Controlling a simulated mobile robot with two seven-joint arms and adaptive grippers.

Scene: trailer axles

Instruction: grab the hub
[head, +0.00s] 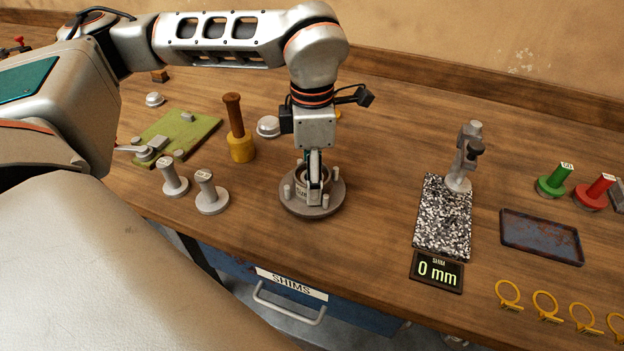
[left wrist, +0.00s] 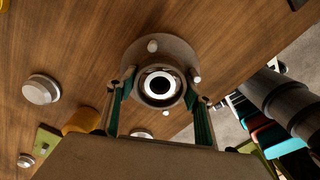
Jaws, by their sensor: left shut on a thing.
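The hub (head: 313,205) is a round grey-brown flange with upright studs and a raised central barrel, resting on the wooden bench. My left gripper (head: 314,192) comes down on it from above, its fingers on either side of the barrel. In the left wrist view the hub (left wrist: 160,52) shows its flange, studs and bright ring around a dark bore. The green-padded fingers of my left gripper (left wrist: 160,98) are shut on the barrel. Part of the hub is hidden behind the fingers in the head view. My right gripper is not in view.
Two grey stepped posts (head: 211,195) stand left of the hub, with a yellow-based mallet (head: 240,140) behind them. A speckled plate (head: 443,220) with a gauge stand and a 0 mm display (head: 437,270) is at right. A rusty tray (head: 541,237) lies farther right. Bench between hub and plate is clear.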

